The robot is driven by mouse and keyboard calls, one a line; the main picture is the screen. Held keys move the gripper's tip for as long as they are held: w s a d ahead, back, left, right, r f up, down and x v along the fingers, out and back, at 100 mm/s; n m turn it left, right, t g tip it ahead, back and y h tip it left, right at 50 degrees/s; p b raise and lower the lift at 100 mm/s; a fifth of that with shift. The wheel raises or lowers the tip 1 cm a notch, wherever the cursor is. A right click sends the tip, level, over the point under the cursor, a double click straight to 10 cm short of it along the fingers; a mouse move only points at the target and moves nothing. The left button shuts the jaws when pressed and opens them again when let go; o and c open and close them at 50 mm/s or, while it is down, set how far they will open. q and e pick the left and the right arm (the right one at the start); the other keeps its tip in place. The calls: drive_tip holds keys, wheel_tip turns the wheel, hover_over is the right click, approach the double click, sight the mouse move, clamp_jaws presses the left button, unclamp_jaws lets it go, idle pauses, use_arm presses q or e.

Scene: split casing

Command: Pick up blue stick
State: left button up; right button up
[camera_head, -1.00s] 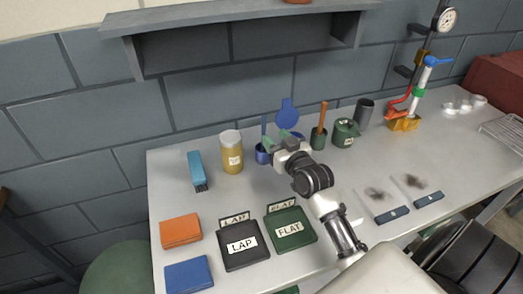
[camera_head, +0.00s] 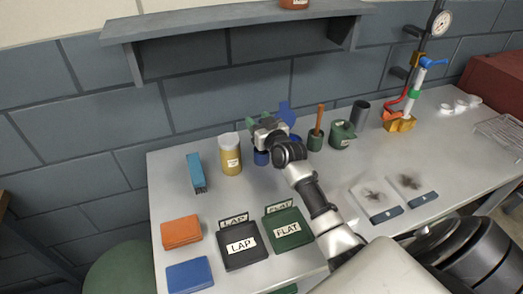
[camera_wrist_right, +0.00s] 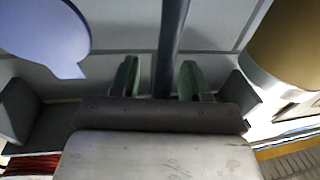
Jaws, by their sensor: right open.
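The blue stick (camera_wrist_right: 172,45) runs upright between the two green-padded fingers of my right gripper (camera_wrist_right: 159,80) in the right wrist view. The fingers are open, with a gap visible on each side of the stick. In the head view my right gripper (camera_head: 261,121) is at the blue cup (camera_head: 261,158) and hides the stick there. I cannot see the stick's lower end. My left gripper is not in view.
A blue disc (camera_head: 286,113) stands close to the right of the gripper. A yellow jar (camera_head: 230,160) is on the left. A green cup with an orange stick (camera_head: 319,122) and a green pot (camera_head: 341,134) stand to the right. A shelf (camera_head: 235,22) overhangs behind.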

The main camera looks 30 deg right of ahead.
drive_tip(key=shift+c, duration=0.3)
clamp_jaws()
drive_tip(key=shift+r, duration=0.15)
